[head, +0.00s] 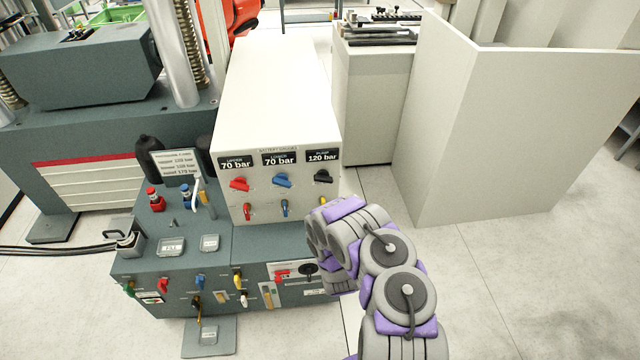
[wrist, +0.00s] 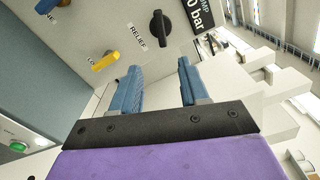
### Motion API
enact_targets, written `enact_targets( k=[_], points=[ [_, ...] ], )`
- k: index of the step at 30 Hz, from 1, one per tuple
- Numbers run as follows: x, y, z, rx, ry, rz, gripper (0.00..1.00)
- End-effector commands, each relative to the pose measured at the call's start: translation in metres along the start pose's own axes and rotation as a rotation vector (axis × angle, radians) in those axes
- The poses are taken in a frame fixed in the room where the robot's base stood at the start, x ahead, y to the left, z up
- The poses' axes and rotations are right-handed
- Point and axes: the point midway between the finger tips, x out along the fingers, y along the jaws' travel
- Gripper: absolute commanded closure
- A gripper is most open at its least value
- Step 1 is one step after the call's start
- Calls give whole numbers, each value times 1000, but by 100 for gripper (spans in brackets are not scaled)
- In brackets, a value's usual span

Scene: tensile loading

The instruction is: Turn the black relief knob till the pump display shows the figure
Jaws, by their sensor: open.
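The black relief knob (head: 323,177) is on the front of the white cabinet, at the right end of a row with a red and a blue knob. The pump display (head: 322,156) above it reads 120 bar. In the wrist view the black knob (wrist: 160,28), beside the word RELIEF, lies beyond my fingertips. Part of the pump display (wrist: 201,16) shows there too. My gripper (wrist: 159,68) is open, its two blue fingers apart with nothing between them. It points at the panel and is apart from the knob. In the head view my arm hides the fingers.
The red knob (head: 239,184) and blue knob (head: 282,180) sit under displays reading 70 bar. Small levers lie below. A white placard (head: 177,164) with small figures stands left on the grey unit (head: 140,262). A large pale box (head: 480,130) stands right, with clear floor before it.

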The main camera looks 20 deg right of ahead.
Motion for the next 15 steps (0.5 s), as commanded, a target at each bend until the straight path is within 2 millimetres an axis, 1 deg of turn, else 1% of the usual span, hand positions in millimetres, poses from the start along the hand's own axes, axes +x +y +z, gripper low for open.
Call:
enact_targets(
  k=[2, 5, 15],
  points=[
    [3, 1, 0, 6, -1, -5, 55],
    [12, 1, -1, 5, 0, -5, 55],
    [69, 1, -1, 5, -1, -7, 55]
  ],
)
